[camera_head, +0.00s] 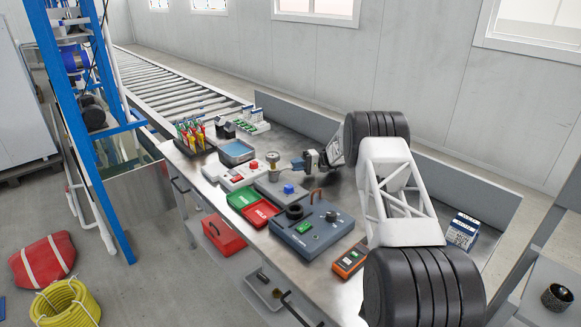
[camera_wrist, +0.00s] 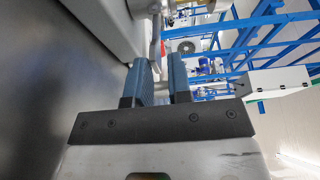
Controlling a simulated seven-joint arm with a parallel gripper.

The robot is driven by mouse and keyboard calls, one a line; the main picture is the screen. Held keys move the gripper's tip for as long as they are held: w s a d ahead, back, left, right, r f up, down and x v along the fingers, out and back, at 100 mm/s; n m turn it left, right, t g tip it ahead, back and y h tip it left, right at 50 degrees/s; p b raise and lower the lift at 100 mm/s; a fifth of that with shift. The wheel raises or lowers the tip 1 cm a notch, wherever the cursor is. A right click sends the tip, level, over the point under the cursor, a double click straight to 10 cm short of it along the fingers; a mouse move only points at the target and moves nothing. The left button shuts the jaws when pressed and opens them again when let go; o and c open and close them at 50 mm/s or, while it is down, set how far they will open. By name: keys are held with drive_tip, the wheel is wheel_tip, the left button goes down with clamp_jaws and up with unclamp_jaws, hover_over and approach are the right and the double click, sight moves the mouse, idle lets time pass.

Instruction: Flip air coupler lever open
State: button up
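My gripper (camera_head: 298,164) is low over the bench, close to the right of a round brass-coloured gauge or fitting (camera_head: 273,157). In the wrist view, the two blue fingers of my gripper (camera_wrist: 158,70) are apart, with no object seen between them. A small red part (camera_wrist: 163,48) shows just beyond the fingertips, below a metal fitting (camera_wrist: 152,7) on a pale housing (camera_wrist: 95,22). I cannot tell for sure whether this red part is the coupler lever. The lever is not clearly made out in the head view, so its position cannot be told.
A grey box with a blue knob (camera_head: 289,189) stands just in front of my gripper. An orange meter (camera_head: 349,261) lies near the front edge.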

drive_tip(key=shift+v, duration=2.3)
drive_tip(key=shift+r, duration=0.1)
